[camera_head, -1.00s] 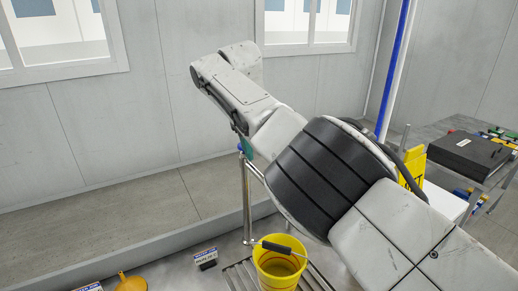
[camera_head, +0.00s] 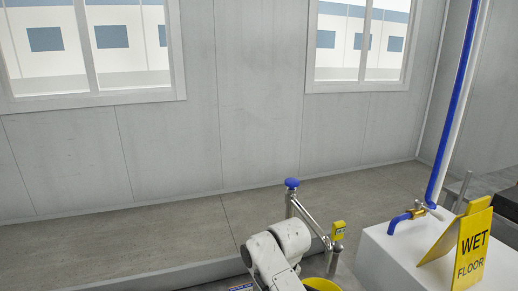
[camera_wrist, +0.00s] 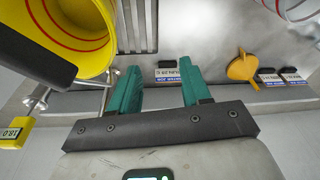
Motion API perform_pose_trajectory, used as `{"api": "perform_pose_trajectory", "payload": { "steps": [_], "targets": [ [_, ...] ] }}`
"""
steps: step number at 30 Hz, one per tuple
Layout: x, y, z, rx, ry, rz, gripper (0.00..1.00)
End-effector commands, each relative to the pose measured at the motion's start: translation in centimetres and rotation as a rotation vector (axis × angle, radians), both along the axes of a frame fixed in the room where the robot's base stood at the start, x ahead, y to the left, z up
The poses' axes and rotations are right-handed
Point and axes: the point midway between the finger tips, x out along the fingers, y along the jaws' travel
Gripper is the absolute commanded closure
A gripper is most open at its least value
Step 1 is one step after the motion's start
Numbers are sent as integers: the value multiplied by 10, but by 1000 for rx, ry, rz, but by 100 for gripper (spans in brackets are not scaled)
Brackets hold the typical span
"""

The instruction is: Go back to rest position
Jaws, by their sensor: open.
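My gripper (camera_wrist: 160,92) shows in the wrist view with its two green fingers spread apart and nothing between them. It faces a metal counter (camera_wrist: 205,45). A yellow bucket (camera_wrist: 95,45) with red lines inside and a dark handle grip is at the upper left of that view, apart from the fingers. In the head view my folded arm shows at the bottom centre, beside the yellow bucket's rim (camera_head: 320,285). My gripper is out of the head view.
A white block (camera_head: 405,255) carries a yellow wet floor sign (camera_head: 470,245). A blue pipe (camera_head: 455,110) with a tap (camera_head: 405,215) rises beside it. A metal post with a blue knob (camera_head: 292,184) stands near my arm. An orange funnel (camera_wrist: 242,67) and labels lie on the counter.

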Motion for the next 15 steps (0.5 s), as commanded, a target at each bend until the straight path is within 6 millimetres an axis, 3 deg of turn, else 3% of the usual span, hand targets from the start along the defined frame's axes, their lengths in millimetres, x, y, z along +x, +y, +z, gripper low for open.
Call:
{"api": "perform_pose_trajectory", "payload": {
  "steps": [3,8,15],
  "targets": [
    [-33,-10,-28,55,-20,-32,53],
    [-76,-36,-52,109,-61,-101,53],
    [-156,-99,-70,141,-135,-253,53]
  ]
}}
